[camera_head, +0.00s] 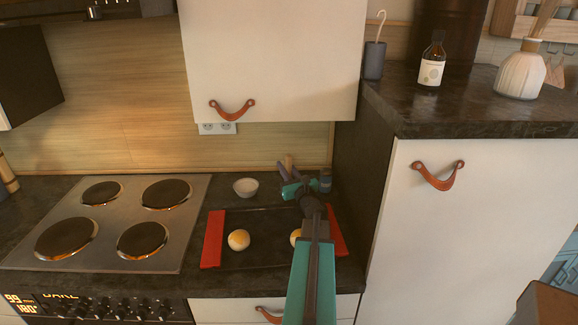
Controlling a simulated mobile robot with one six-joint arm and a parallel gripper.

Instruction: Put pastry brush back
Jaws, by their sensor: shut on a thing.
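My gripper (298,187) is at the back of the counter, beyond the dark tray and near the wall. Its teal fingers are shut on a slim item with a tan end and a purple part, which appears to be the pastry brush (288,162). The brush points up and slightly left; its lower part is hidden by my gripper. A small blue-grey container (325,180) stands just right of my gripper. I cannot tell what it holds. A small white bowl (245,187) stands to the left, apart from my gripper.
The dark baking tray (262,222) has red ends and bears two round yellow-topped buns (238,240), one partly behind my arm. The stove (110,222) is left. A tall cabinet (470,230) bounds the right side. A white wall cabinet (275,60) hangs above.

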